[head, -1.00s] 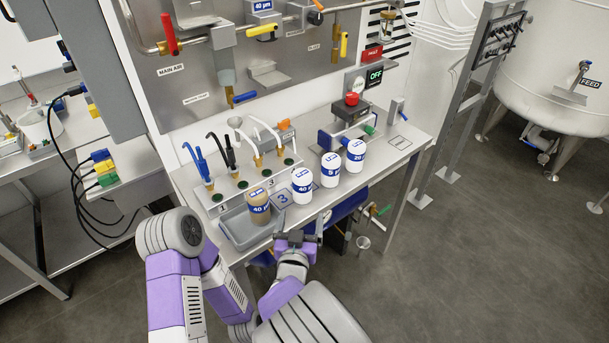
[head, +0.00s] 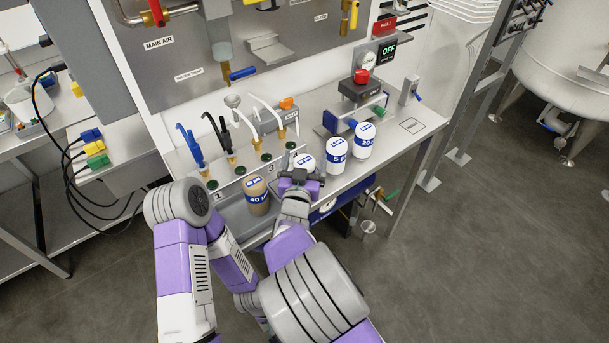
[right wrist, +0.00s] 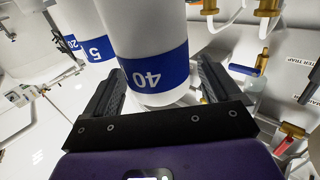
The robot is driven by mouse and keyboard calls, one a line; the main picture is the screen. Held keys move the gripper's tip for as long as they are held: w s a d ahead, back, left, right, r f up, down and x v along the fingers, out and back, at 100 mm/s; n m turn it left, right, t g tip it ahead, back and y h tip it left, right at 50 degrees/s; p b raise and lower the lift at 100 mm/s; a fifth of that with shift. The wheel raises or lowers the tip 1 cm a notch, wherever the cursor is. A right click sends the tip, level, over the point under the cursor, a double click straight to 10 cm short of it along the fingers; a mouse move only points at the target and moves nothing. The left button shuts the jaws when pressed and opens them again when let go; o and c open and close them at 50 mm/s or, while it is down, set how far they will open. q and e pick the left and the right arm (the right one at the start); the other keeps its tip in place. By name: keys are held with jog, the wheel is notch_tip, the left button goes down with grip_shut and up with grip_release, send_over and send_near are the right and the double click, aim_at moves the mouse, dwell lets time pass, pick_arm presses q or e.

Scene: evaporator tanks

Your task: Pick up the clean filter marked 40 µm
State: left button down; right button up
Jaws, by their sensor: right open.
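The clean 40 µm filter is a white cylinder with a blue band. In the head view only its top (head: 305,161) shows, behind my right gripper (head: 301,172). In the right wrist view the filter (right wrist: 150,35) stands between the two dark fingers of the right gripper (right wrist: 158,82), its "40" facing the camera. The jaws are open, one finger on each side, with a gap showing at the left finger; contact on the right is unclear. A brown-bodied 40 µm filter (head: 257,196) stands in a grey tray (head: 236,221). My left gripper is not in view.
White filters marked 5 (head: 337,157) and 20 (head: 363,141) stand close to the right. Numbered stations with hoses (head: 228,150) line the bench behind. A control box with a red button (head: 362,77) sits further back.

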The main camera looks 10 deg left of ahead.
jog(key=c, duration=1.1)
